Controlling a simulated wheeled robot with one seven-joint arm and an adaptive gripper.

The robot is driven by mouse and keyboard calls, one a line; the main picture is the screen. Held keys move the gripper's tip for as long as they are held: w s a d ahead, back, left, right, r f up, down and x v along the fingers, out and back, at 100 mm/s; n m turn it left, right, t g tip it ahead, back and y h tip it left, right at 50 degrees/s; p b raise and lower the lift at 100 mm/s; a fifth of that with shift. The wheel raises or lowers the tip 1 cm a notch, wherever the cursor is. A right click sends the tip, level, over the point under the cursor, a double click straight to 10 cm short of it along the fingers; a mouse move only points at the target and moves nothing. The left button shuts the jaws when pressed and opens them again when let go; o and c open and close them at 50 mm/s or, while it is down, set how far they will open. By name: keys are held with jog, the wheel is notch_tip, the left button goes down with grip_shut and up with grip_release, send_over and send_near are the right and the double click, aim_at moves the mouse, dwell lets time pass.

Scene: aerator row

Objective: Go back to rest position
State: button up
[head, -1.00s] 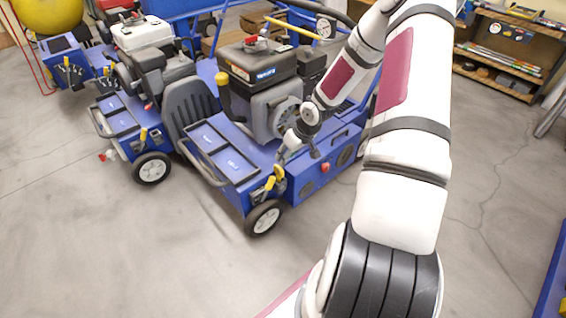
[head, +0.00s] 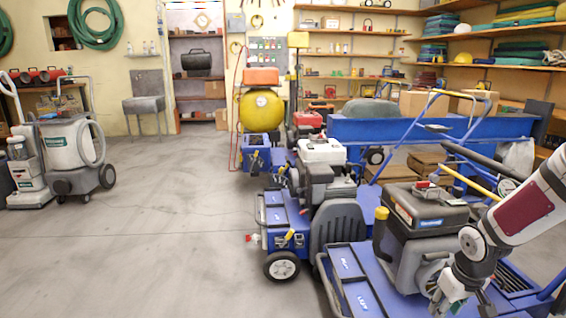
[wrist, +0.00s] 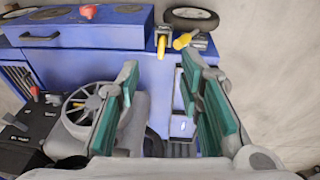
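My gripper (wrist: 160,105) is open in the wrist view, with its two green-padded fingers apart and nothing between them. It hangs over a blue aerator (wrist: 95,35) with a round engine cover (wrist: 85,105) to the left of the fingers and yellow-handled levers (wrist: 180,42) beyond the tips. In the head view my white and maroon arm reaches in from the right edge. The wrist end (head: 455,285) is low beside the engine (head: 425,215) of the nearest aerator, and the fingertips are unclear there.
More blue aerators (head: 285,215) stand in a row behind the nearest one. Vacuum machines (head: 75,150) stand at the far left. Shelves (head: 350,50) line the back wall. The grey floor (head: 140,240) at the left is clear.

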jog(key=s+a+r+m+g+h, duration=0.1)
jog(key=s+a+r, duration=0.5)
jog(key=r, duration=0.3)
jog(key=s+a+r+g+h, duration=0.1)
jog(key=s+a+r, duration=0.45)
jog(key=r, duration=0.35)
jog(key=s+a+r+y, duration=0.1)
jog(key=s+a+r, duration=0.2)
jog(key=s+a, duration=0.45)
jog(key=s+a+r+y, duration=0.2)
jog(key=s+a, duration=0.2)
jog(key=s, duration=0.7)
notch_tip(320, 180, up, 37)
jog(key=t+p, duration=0.4)
jog(key=p, duration=3.1)
jog(key=shift+w, duration=0.2)
jog(key=shift+f, duration=0.2)
